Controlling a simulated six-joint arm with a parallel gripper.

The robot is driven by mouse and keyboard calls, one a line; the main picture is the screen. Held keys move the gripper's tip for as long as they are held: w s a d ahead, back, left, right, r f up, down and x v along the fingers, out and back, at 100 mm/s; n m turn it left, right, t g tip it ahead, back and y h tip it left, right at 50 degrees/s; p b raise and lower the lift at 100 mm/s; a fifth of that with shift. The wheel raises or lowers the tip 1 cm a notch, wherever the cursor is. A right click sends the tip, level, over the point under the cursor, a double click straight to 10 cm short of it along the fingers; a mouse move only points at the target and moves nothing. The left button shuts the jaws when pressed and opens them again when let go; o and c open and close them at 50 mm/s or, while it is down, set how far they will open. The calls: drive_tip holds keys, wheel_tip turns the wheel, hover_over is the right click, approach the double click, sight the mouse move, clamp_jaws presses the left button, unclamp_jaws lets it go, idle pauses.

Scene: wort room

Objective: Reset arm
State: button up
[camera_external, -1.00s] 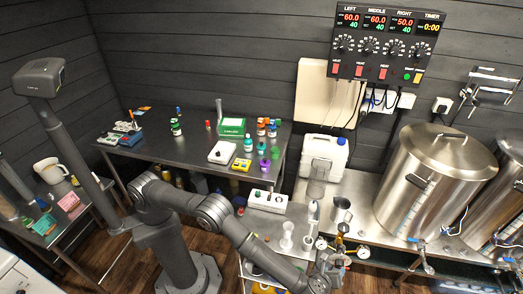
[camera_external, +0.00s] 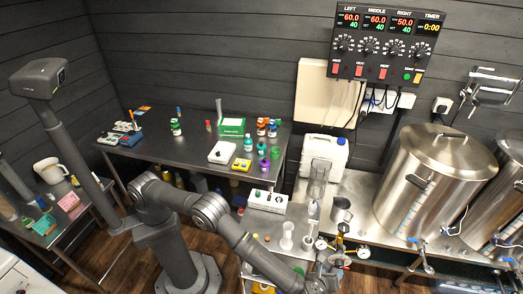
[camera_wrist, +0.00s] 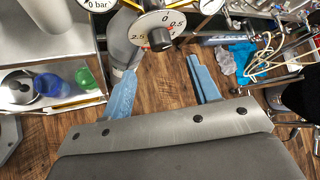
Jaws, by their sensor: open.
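My gripper (camera_external: 338,262) is at the lower middle of the external view, low beside the steel bench (camera_external: 362,222) with the kettles. It is small and partly confused with the fittings behind it there. In the wrist view, my gripper (camera_wrist: 162,82) shows two blue fingers spread apart. Only wooden floor (camera_wrist: 160,100) shows between them, and nothing is held. A round pressure gauge (camera_wrist: 158,38) and a grey curved part appear just beyond the left finger; I cannot tell whether they touch.
A steel shelf (camera_wrist: 50,52) with blue and green containers is at the wrist view's left. Hoses (camera_wrist: 268,58) and metal tubes are at its right. Large kettles (camera_external: 425,190) stand right in the external view. A dark table (camera_external: 170,150) holds bottles at the back.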

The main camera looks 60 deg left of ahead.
sight(337, 266)
drive_tip(key=x, duration=0.8)
drive_tip(key=shift+w+a+f, duration=0.15)
drive_tip(key=shift+w+f, duration=0.1)
drive_tip(key=shift+w, duration=0.05)
drive_tip(key=shift+s+a+f+n+t+h, duration=0.15)
drive_tip(key=shift+n+t+h, duration=0.4)
drive_tip(key=shift+t, duration=0.3)
drive_tip(key=shift+f+n+t+h, duration=0.15)
drive_tip(key=shift+n+t+h, duration=0.2)
drive_tip(key=shift+n+t, duration=0.4)
drive_tip(key=shift+s+f+n+t+h, duration=0.1)
drive_tip(key=shift+s+n+t+h, duration=0.15)
drive_tip(key=shift+s+n+t, duration=0.55)
drive_tip(key=shift+s+f+n+t+h, duration=0.2)
drive_tip(key=shift+s+n+t, duration=0.35)
drive_tip(key=shift+t, duration=0.45)
drive_tip(key=shift+w, duration=0.1)
